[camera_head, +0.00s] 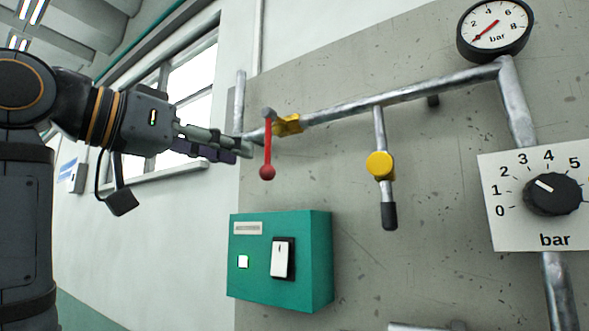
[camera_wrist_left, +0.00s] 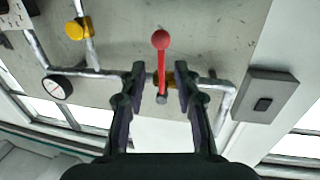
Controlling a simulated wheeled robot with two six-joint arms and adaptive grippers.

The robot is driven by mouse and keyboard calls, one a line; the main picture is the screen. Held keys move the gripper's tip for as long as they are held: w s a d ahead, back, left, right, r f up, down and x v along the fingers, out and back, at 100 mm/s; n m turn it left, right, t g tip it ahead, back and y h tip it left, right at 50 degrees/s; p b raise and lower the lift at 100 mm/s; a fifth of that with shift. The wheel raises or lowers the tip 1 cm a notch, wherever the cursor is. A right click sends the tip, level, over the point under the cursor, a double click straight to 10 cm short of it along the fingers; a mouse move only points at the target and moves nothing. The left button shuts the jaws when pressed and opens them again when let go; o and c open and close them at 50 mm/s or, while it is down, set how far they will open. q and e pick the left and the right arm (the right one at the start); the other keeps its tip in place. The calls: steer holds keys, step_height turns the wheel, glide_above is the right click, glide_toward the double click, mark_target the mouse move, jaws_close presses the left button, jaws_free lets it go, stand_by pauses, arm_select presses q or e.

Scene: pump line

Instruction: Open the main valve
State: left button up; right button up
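The main valve is a yellow body (camera_head: 288,124) on the sloping grey pipe, with a red lever (camera_head: 268,145) that hangs down from its pivot and ends in a red ball. The lever lies across the pipe, not along it. My left gripper (camera_head: 248,150) comes in from the left and is just beside the lever. In the left wrist view the open fingers (camera_wrist_left: 160,72) have the red lever (camera_wrist_left: 161,65) in the gap between them, with no clear contact. That view looks upside down. My right gripper is not in view.
A second valve with a yellow round cap (camera_head: 380,165) and black grip hangs to the right. A pressure gauge (camera_head: 495,28) reads low. A dial plate (camera_head: 520,230) with a black knob is at right. A green switch box (camera_head: 280,262) sits below the lever.

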mark_target(266, 158)
arm_select(q)
steer(key=p+x, duration=0.2)
steer(key=x, duration=0.1)
steer(key=p+x, duration=0.1)
steer(key=x, duration=0.1)
steer(key=shift+w+d+r, duration=0.1)
steer(key=shift+d+r, duration=0.1)
steer(key=shift+r, duration=0.2)
steer(key=shift+p+x, duration=0.5)
steer(key=shift+x, duration=0.6)
steer(key=shift+w+d+f, duration=0.15)
steer(key=shift+w, duration=0.05)
steer(key=shift+s+a, duration=0.1)
steer(key=shift+a, duration=0.15)
steer(key=shift+d, duration=0.1)
steer(key=shift+c, duration=1)
steer(key=shift+d, duration=0.15)
steer(key=c, duration=0.4)
jaws_close()
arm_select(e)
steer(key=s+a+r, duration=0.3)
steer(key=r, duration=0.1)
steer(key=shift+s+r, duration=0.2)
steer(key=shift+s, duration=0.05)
